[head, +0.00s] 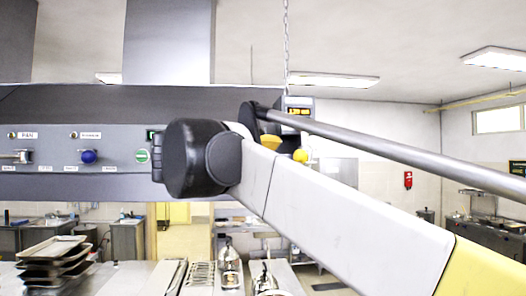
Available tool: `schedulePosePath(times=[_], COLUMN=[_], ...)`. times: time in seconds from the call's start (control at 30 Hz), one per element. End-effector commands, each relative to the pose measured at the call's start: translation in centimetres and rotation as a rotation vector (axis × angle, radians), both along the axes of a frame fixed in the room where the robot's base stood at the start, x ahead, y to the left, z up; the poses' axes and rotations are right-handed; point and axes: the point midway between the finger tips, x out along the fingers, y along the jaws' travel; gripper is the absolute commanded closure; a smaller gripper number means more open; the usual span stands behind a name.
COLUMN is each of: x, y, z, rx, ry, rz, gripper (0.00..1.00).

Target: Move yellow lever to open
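A small round yellow knob (300,156), which looks like the end of the yellow lever, shows just above my arm, right of the picture's middle. It is beside a grey unit with a small lit display (298,111). The lever's shaft and its set position are hidden or too small to tell. My arm reaches from the lower right to a black joint left of the middle. My gripper is not visible, so its distance from the knob cannot be told.
A grey control panel (50,181) spans the left, with a blue knob (88,156) and a metal handle (18,156). Stacked trays (57,250) and a steel counter are below. A chain (286,50) hangs above the display unit. Open floor shows through a far doorway.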

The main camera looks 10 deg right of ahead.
Motion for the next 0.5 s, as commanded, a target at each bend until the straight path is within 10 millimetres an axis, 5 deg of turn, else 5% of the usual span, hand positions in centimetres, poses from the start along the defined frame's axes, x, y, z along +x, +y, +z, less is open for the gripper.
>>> schedulePosePath(times=[0.2,0.5], x=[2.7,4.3], y=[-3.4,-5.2], z=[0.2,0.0], rx=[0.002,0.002], ry=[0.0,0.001], rz=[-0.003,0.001], gripper=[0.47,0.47])
